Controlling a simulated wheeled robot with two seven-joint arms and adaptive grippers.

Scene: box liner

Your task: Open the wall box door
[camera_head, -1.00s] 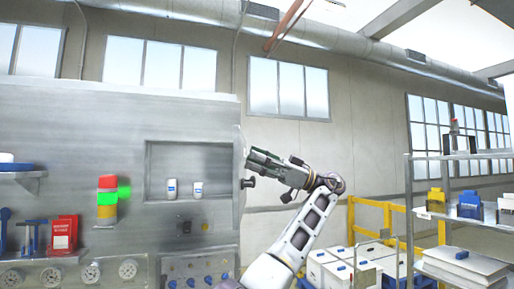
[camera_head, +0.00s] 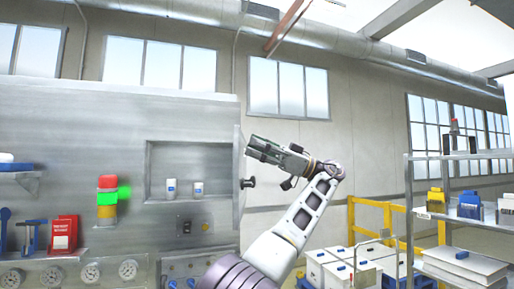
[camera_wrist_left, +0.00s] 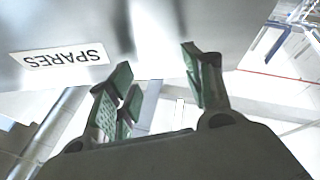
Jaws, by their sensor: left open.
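The wall box (camera_head: 160,160) is a recess in the grey metal wall panel, and its inside is visible with two white containers. The door (camera_head: 239,165) stands swung out at the recess's right side, seen nearly edge-on, with a dark knob (camera_head: 249,182) on its right face. My left gripper (camera_head: 250,147) is open and empty, just right of the door and above the knob. In the left wrist view the open fingers (camera_wrist_left: 157,68) are near a grey surface (camera_wrist_left: 130,25) with an upside-down SPARES label (camera_wrist_left: 60,57). Contact cannot be told. My right gripper is not in view.
A red, green and yellow signal light (camera_head: 108,197) and red boxes (camera_head: 64,235) are on the panel at left. A yellow railing (camera_head: 376,215), white boxes (camera_head: 325,268) and a shelf rack (camera_head: 408,200) stand at right. The wall beyond the gripper is clear.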

